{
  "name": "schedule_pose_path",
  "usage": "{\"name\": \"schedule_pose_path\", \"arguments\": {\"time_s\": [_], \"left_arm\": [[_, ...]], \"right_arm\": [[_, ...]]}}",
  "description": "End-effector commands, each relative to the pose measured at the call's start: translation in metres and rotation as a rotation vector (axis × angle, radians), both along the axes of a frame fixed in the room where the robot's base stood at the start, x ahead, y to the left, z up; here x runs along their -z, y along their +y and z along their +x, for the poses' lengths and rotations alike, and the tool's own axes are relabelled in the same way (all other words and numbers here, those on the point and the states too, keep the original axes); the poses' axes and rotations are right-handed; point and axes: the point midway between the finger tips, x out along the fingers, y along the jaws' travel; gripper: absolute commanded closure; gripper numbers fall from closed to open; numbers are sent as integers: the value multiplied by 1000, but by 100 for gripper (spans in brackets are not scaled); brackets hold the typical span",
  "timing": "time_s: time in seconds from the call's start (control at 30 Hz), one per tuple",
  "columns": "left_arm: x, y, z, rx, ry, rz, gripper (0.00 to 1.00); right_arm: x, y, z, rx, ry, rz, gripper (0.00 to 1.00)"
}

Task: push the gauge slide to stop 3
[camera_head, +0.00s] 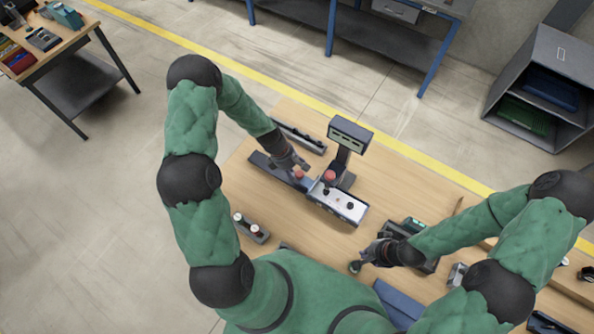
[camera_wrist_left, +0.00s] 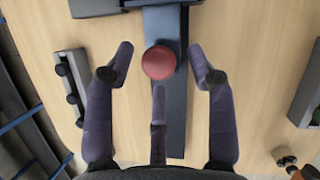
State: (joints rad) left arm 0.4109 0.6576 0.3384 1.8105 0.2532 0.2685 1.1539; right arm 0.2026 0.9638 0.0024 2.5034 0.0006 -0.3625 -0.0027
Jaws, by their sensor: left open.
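The gauge slide is a dark rail (camera_head: 266,167) with a round red knob (camera_head: 299,174) on it, on the wooden table. In the left wrist view the red knob (camera_wrist_left: 158,62) sits on the dark rail (camera_wrist_left: 165,20), between and slightly beyond my fingertips. My left gripper (camera_head: 295,164) is open around the rail, its fingers on either side (camera_wrist_left: 160,68); I cannot tell whether any finger touches the knob. Stop marks cannot be made out. My right gripper (camera_head: 358,264) is low over the table's near side, too small to judge.
A white-topped control box (camera_head: 337,201) with a red button and black knobs stands right of the rail, a display (camera_head: 350,134) behind it. A dark strip with black knobs (camera_head: 300,136) lies behind the rail. A small holder (camera_head: 251,228) stands nearer on the left. Bare wood lies between.

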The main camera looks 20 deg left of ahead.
Motion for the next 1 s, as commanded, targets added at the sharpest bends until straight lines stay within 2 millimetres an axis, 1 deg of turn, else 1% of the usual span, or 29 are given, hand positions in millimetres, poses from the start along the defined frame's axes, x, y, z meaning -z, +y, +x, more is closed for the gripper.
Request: {"name": "schedule_pose_path", "arguments": {"time_s": [0.1,0.37,0.4,0.47,0.5,0.57,0.7,0.77,0.87,1.0], "left_arm": [[4,-2,1,0,0,0,44],[4,-2,1,-1,-1,0,44],[4,-2,1,-1,-1,0,56],[4,-2,1,-1,-1,0,73],[4,-2,1,-1,-1,0,84],[4,-2,1,-1,-1,0,100],[4,-1,0,-1,-1,0,100],[5,2,1,-3,-1,0,100],[5,18,4,-7,-3,1,100],[6,55,10,-8,-5,2,100]], "right_arm": [[0,0,0,0,0,0,100],[0,0,0,0,0,0,100],[0,0,0,0,0,0,100],[0,0,0,0,0,0,100],[0,0,0,0,0,0,100],[0,0,0,0,0,0,100],[0,0,0,0,0,0,100],[0,0,0,0,0,0,100],[2,0,0,0,0,0,100],[7,0,0,0,0,0,100]]}}
